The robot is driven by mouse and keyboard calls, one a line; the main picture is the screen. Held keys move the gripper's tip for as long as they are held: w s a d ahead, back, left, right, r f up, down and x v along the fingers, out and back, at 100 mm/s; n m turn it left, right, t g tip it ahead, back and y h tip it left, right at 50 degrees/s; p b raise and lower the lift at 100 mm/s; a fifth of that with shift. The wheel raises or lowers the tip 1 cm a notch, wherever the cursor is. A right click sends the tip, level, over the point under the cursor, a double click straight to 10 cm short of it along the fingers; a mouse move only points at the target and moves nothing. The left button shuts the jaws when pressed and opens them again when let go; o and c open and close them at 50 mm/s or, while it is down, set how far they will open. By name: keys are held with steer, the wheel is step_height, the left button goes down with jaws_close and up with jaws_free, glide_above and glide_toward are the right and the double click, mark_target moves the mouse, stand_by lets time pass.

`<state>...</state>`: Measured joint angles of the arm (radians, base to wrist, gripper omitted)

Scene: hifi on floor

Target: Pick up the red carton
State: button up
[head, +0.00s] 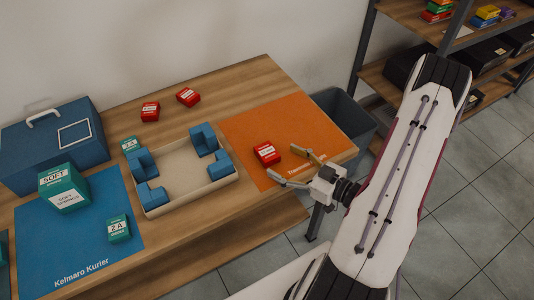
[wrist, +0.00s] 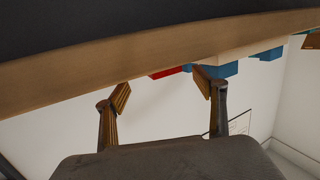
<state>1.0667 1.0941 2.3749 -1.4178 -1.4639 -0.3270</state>
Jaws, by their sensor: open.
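Three red cartons with white labels lie on the wooden table in the head view. One red carton (head: 266,153) is on the orange mat (head: 302,127), close to my gripper. The other two, a left red carton (head: 150,111) and a right red carton (head: 188,97), lie at the back of the table. My gripper (head: 281,161) is open, its fingers spread toward the carton on the mat, with nothing visible between them. In the wrist view my gripper (wrist: 162,90) shows both fingers apart. A red sliver (wrist: 165,72) shows past a wooden edge there, mostly hidden.
A tray (head: 190,205) with blue corner blocks stands left of the orange mat. Green cartons (head: 64,188) and a blue toolbox (head: 52,145) are farther left, by a blue mat (head: 95,255). A grey bin (head: 345,113) stands beyond the table's right end.

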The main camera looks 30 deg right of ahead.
mark_target(273, 155)
steer(key=shift+w+a, duration=0.1)
steer(key=shift+w, duration=0.1)
stand_by(0.3)
steer(key=shift+r+x, duration=0.2)
steer(key=shift+x, duration=2.35)
steer(key=shift+a, duration=0.1)
steer(key=c, duration=1.6)
